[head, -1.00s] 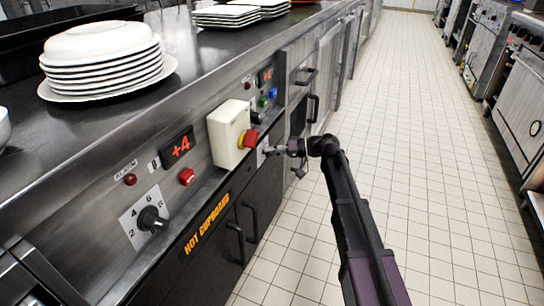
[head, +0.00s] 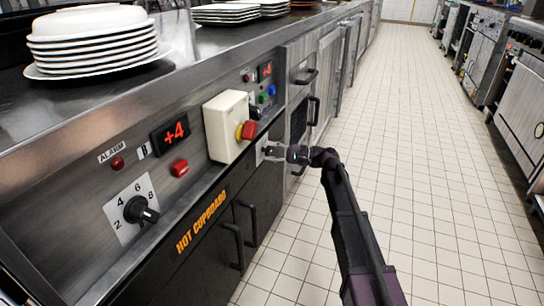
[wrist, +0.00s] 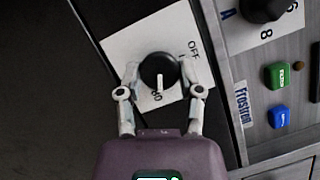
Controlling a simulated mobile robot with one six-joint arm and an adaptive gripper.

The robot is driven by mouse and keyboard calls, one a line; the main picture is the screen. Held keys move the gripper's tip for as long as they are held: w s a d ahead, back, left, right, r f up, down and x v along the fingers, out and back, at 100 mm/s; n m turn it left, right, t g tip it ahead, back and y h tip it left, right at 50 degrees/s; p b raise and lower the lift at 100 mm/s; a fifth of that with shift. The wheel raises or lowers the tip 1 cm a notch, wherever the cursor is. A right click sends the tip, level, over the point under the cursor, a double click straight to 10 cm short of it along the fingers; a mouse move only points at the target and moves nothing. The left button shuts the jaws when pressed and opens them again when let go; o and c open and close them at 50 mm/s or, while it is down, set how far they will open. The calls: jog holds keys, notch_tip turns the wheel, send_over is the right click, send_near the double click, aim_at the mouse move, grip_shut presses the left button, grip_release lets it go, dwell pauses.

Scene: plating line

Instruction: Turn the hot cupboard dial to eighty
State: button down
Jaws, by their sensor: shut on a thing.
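The hot cupboard dial (wrist: 151,65) is a round black knob with a white pointer line, on a white plate (wrist: 122,45) marked OFF and with a number that looks like 80. The pointer faces that number, which is partly covered. My gripper (wrist: 158,80) has one finger on each side of the knob and is shut on it. In the head view my gripper (head: 272,153) is at the small white plate low on the counter front, right of the HOT CUPBOARD lettering (head: 201,222). The knob itself is hidden there.
Left of it are a cream box with a red knob (head: 226,125), a +4 display (head: 172,134) and another black dial (head: 137,209). Black door handles (head: 236,246) stick out below. Stacked plates (head: 95,50) stand on the counter. The tiled floor (head: 420,180) is clear.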

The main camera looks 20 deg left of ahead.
jog(key=shift+s+f+m+t+y+b, duration=0.1)
jog(key=shift+m+t+y+b, duration=0.25)
jog(key=shift+m, duration=0.65)
jog(key=shift+c, duration=1.3)
grip_release()
